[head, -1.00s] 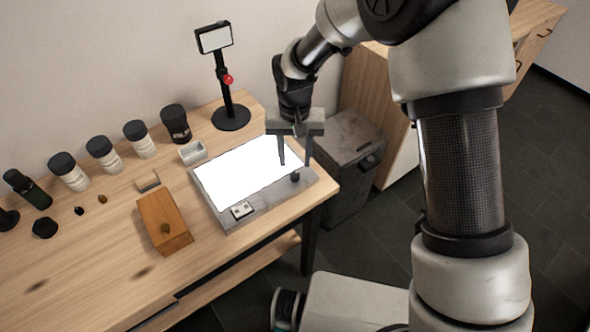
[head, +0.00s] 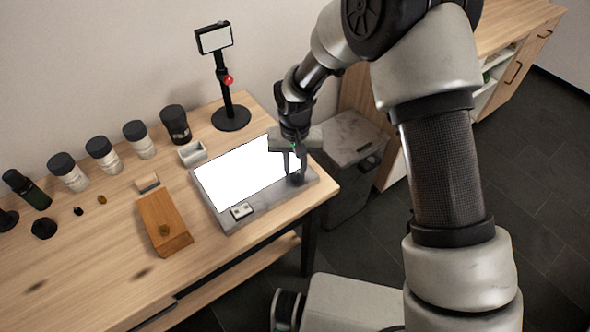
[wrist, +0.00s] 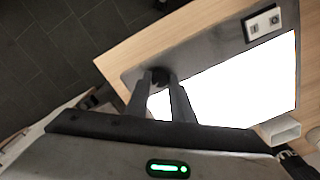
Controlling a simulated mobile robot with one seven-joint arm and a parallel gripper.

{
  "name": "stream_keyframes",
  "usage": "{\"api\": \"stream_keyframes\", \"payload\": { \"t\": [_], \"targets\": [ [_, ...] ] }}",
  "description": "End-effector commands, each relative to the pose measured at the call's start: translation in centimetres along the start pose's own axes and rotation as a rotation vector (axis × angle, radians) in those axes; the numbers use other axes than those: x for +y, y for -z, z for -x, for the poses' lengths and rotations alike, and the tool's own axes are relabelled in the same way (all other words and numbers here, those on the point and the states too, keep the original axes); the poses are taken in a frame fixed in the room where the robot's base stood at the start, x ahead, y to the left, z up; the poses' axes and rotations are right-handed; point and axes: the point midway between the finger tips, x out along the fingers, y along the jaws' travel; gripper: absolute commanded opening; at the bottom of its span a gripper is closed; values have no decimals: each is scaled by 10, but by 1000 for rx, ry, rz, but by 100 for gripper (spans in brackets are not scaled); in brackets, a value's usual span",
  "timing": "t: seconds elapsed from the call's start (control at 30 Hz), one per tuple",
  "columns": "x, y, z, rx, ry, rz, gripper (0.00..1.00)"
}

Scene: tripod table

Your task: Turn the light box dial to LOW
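The light box (head: 228,222) lies on the table with its white panel (head: 240,175) lit. Its dark round dial (wrist: 160,76) is on the grey border at the box's near right corner in the head view. My gripper (head: 295,177) points down at that corner. In the wrist view its two fingers (wrist: 160,82) stand on either side of the dial and appear closed against it. The dial's marks and setting cannot be read, and the fingers partly hide it in the head view.
A white switch plate (head: 242,211) is on the box's front border. A small tray (head: 192,153), a wooden block (head: 163,222) and several jars (head: 140,139) stand to the left. A black stand (head: 231,118) is behind. A grey bin (head: 347,165) is beyond the table's right edge.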

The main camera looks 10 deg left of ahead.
Motion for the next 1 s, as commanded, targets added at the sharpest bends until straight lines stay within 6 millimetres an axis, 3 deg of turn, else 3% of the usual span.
{"api": "stream_keyframes", "payload": {
  "t": [0.47, 1.0],
  "targets": [
    [0, 0, 0, -2, 1, 137, 0],
    [0, 0, 0, -1, 1, 631, 0]
  ]
}}
